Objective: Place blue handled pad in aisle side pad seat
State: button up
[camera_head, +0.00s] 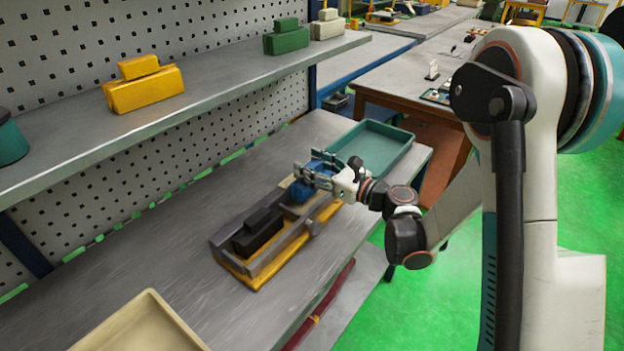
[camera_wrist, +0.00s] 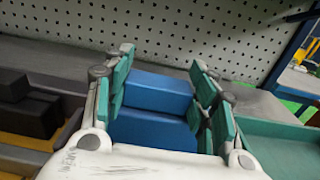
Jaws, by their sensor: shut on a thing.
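The blue handled pad (camera_wrist: 153,128) is between the teal-lined fingers of my gripper (camera_wrist: 160,90) in the wrist view. My gripper (camera_head: 318,176) is shut on the pad, whose blue side (camera_head: 322,166) shows past the fingers in the head view. Gripper and pad are over the right end of a grey and yellow fixture (camera_head: 285,250) on the bench. A black handled pad (camera_head: 257,232) sits in the left part of the fixture. The seat under the blue pad is largely hidden, and I cannot tell whether the pad touches it.
A teal tray (camera_head: 405,150) stands right of the fixture, and a cream tray (camera_head: 140,325) at the front left. The shelf (camera_head: 215,85) above holds a yellow pad (camera_head: 143,85), a green pad (camera_head: 287,38) and a beige pad (camera_head: 327,26). Bare bench lies left of the fixture.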

jog(key=shift+f+b, duration=0.55)
jog(key=shift+f, duration=1.2)
jog(key=shift+f, duration=0.25)
jog(key=o, duration=1.4)
jog(key=shift+r, duration=0.1)
